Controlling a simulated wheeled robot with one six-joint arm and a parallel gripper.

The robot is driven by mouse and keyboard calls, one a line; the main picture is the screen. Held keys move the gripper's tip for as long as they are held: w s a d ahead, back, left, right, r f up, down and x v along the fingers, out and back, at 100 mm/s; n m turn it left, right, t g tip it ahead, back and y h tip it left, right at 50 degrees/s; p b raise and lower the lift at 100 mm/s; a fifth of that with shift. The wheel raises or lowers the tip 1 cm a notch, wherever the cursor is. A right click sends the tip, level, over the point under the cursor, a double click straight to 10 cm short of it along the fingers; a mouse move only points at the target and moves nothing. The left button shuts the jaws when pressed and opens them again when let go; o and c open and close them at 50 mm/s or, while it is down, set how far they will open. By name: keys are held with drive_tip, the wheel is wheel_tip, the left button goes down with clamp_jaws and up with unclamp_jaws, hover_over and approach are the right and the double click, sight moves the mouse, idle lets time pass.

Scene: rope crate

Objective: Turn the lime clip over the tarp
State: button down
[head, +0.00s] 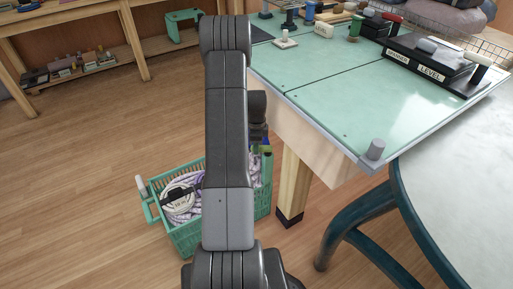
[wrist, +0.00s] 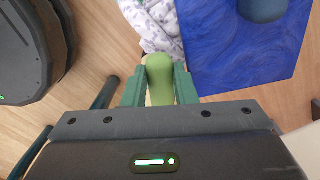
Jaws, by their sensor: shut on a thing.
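The lime clip (wrist: 160,75) is a rounded light-green piece between the two dark green fingers of my gripper (wrist: 159,88) in the wrist view. My gripper is shut on it. The tarp (wrist: 225,65) is a deep blue sheet to the right of the clip in the wrist view. White patterned cloth (wrist: 148,22) lies just beyond the clip, left of the tarp. In the head view my arm hides most of the gripper, and I cannot make out the clip or tarp clearly there.
A green crate (head: 185,241) with pale rope (head: 180,203) stands on the floor, partly behind my arm. A green-topped bench (head: 330,85) with tools is at the right, its leg (head: 292,185) close to the crate. A round grey table (head: 460,180) is nearer right.

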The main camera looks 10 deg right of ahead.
drive_tip(key=shift+w+d+m, duration=0.1)
drive_tip(key=shift+w+m, duration=0.3)
drive_tip(key=shift+m, duration=0.6)
drive_tip(key=c, duration=1.2)
unclamp_jaws()
drive_tip(key=shift+o, duration=0.2)
